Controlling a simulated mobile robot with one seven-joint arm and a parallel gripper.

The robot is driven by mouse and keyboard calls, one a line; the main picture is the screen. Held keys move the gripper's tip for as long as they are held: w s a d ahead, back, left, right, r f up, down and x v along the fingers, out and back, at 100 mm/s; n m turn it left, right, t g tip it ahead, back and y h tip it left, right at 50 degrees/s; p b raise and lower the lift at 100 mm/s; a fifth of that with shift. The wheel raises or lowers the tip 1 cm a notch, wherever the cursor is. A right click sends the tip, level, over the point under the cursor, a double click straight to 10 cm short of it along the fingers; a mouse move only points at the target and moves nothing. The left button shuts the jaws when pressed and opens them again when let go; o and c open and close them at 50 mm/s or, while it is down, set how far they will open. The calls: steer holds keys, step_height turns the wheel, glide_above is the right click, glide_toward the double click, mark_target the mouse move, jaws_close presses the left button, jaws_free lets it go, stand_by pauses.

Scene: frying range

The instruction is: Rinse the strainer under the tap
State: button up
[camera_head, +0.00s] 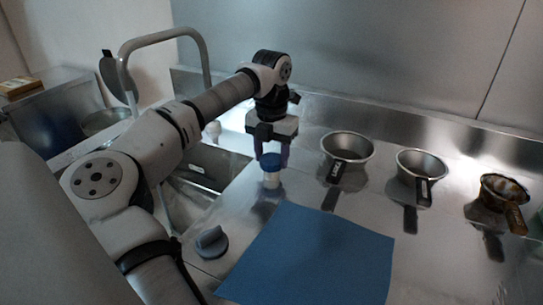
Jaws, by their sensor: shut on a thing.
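I cannot tell whether the container touches the counter. Three handled metal bowls or strainers stand to the right: one nearest my gripper (347,146), a middle one (421,162), and a far-right one (503,188) with brown residue. I cannot make out mesh in any. A curved grey pipe (165,36), perhaps the tap, arches at the upper left. No water shows. The sink (205,165) lies behind my arm, partly hidden.
A blue mat (310,258) lies at the front of the counter. A grey knob (211,242) sits left of it. A steel wall closes the back. A round metal pan (105,121) and a yellowish box (18,87) are at the far left.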

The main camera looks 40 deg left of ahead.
mark_target(271, 159)
steer(key=shift+n+b, duration=0.55)
steer(key=shift+n, duration=1.75)
steer(key=o, duration=1)
step_height(271, 159, up, 14)
steer(key=p, duration=1)
steer(key=shift+f, duration=0.1)
